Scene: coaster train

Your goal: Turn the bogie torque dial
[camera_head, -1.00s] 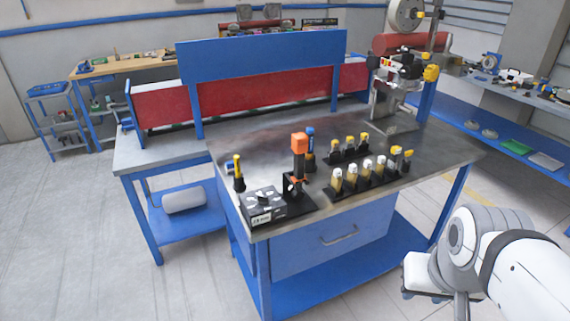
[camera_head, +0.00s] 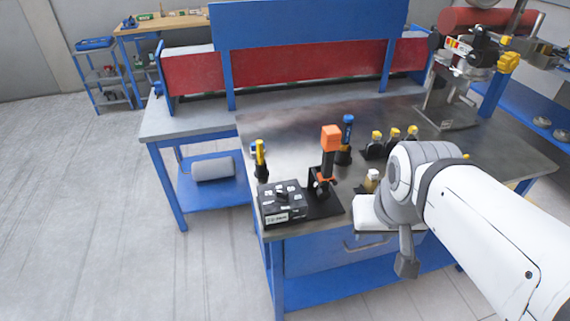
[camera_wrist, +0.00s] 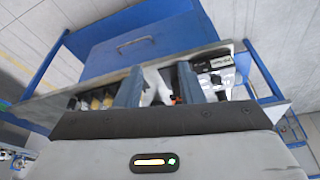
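A black control box (camera_head: 283,203) with white labels and small knobs on top sits at the bench's front left corner. It appears to carry the torque dial, but I cannot single the dial out at this size. The box also shows in the wrist view (camera_wrist: 214,64), beyond the fingers at the right. My gripper (camera_wrist: 159,84) is open and empty, its two blue-grey fingers apart, facing the bench front. In the head view my arm reaches in from the right, and its end is in front of the bench, right of the box. The fingers are hard to make out there.
An orange-headed tool (camera_head: 330,140) stands in a black holder right beside the box. A yellow-handled tool (camera_head: 260,153) and a blue-topped tool (camera_head: 347,130) stand behind. Bottles (camera_head: 394,136) stand farther right, some hidden by my arm. The floor left of the bench (camera_head: 90,220) is clear.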

